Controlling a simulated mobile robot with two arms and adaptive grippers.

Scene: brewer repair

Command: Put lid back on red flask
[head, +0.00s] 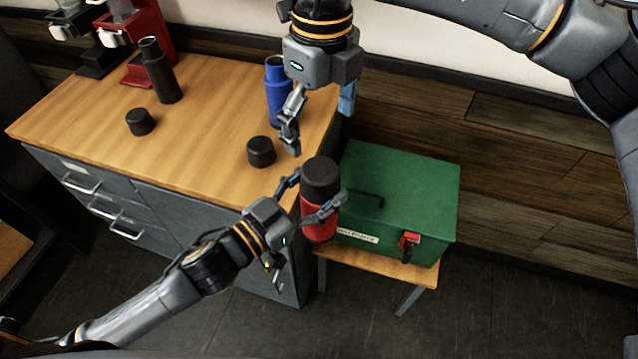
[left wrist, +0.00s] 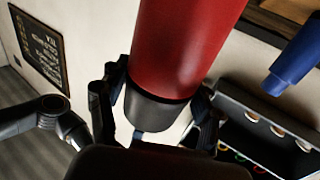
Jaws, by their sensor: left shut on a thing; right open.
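The red flask (head: 319,226) is upright in the head view, in front of the green box. A black lid (head: 320,174) sits on its top, in line with the body. My left gripper (head: 312,196) is shut around the flask near the lid. In the left wrist view, which is upside down, the red body (left wrist: 185,45) meets the black lid (left wrist: 152,112) between the fingers; I cannot tell how tight it is.
The wooden counter (head: 205,145) holds a blue flask (head: 276,78), a black flask (head: 158,72) and two loose black lids (head: 140,121) (head: 261,151). A green toolbox (head: 405,180) stands on a stool (head: 385,265) at right. Red and black brewers (head: 150,45) stand at the back left.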

